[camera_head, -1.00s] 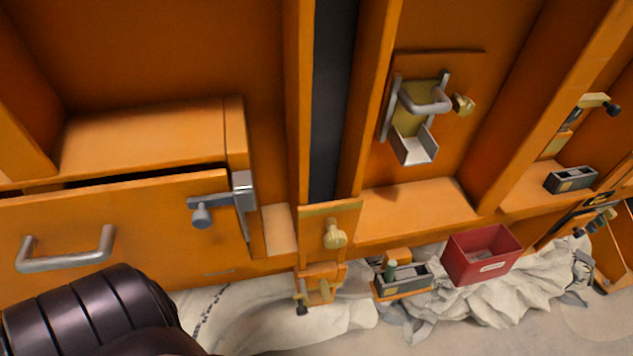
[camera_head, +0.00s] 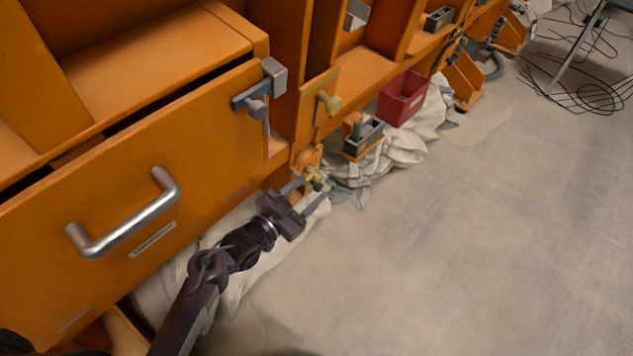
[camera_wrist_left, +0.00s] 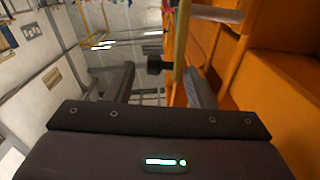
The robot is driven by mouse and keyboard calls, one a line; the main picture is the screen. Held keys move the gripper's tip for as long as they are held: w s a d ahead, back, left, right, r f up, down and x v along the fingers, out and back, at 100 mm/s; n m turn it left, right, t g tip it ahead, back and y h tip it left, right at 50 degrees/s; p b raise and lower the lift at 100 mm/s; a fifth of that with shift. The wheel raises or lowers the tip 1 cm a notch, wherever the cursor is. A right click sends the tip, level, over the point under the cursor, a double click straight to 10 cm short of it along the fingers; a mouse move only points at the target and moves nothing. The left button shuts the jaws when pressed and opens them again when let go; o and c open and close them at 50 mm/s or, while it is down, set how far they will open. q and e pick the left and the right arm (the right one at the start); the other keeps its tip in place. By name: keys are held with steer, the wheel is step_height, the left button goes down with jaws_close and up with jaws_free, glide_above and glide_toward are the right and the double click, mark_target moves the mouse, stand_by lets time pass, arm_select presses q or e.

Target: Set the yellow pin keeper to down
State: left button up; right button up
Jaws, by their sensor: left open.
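A small yellow keeper (camera_head: 314,173) with a dark end sits on an orange bracket low on the orange frame, right of the big drawer. My left gripper (camera_head: 312,188) is open right at it, its fingers on either side. My right gripper is not in view.
The orange drawer (camera_head: 200,200) with a grey handle (camera_head: 125,222) stands left of my arm, with a grey latch (camera_head: 262,92) at its corner.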

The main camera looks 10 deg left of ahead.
mark_target(316, 182)
arm_select(q)
steer(key=x, duration=0.2)
steer(key=shift+w+d, duration=0.2)
steer(key=shift+w, duration=0.15)
steer(key=shift+w+d, duration=0.2)
steer(key=shift+w, duration=0.1)
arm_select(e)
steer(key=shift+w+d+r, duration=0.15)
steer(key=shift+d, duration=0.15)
